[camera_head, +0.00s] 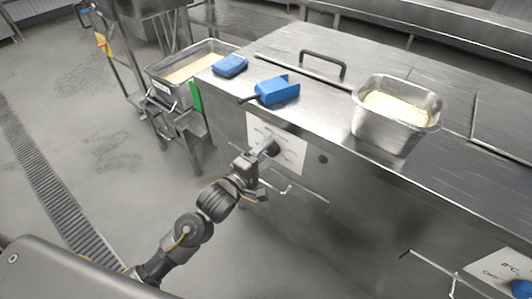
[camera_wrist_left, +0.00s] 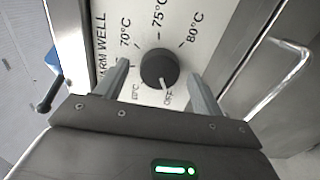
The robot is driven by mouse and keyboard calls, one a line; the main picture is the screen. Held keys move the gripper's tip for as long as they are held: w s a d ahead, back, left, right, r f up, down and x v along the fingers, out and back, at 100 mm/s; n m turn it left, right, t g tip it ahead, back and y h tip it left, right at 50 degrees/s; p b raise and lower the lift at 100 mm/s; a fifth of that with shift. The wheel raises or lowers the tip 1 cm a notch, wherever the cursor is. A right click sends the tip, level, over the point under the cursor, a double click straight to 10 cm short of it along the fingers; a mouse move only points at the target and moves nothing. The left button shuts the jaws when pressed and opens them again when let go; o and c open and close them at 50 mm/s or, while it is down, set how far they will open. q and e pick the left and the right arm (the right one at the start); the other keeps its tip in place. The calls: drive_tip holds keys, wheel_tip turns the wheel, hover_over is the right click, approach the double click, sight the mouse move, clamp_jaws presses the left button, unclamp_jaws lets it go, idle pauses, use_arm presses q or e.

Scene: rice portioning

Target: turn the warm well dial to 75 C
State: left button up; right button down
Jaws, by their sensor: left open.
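The warm well dial (camera_wrist_left: 158,66) is a round black knob on a white panel (camera_head: 292,155) on the front of the steel counter. In the left wrist view its white pointer is turned down toward OFF. The 70, 75 and 80 °C marks stand on the side beyond the knob, with 75 °C roughly opposite the pointer. My left gripper (camera_wrist_left: 157,75) is open, one finger on each side of the dial, with visible gaps; whether the tips reach around it is unclear. In the head view the left gripper (camera_head: 259,166) is at the panel, partly covering it. My right gripper is out of view.
Another rice pan (camera_head: 170,75) stands at the back left. A bar handle (camera_wrist_left: 290,75) sits beside the panel. A second panel (camera_head: 497,268) is at lower right.

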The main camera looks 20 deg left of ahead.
use_arm(q)
drive_tip(key=shift+w+d, duration=0.2)
drive_tip(key=shift+w, duration=0.2)
drive_tip(key=c, duration=1)
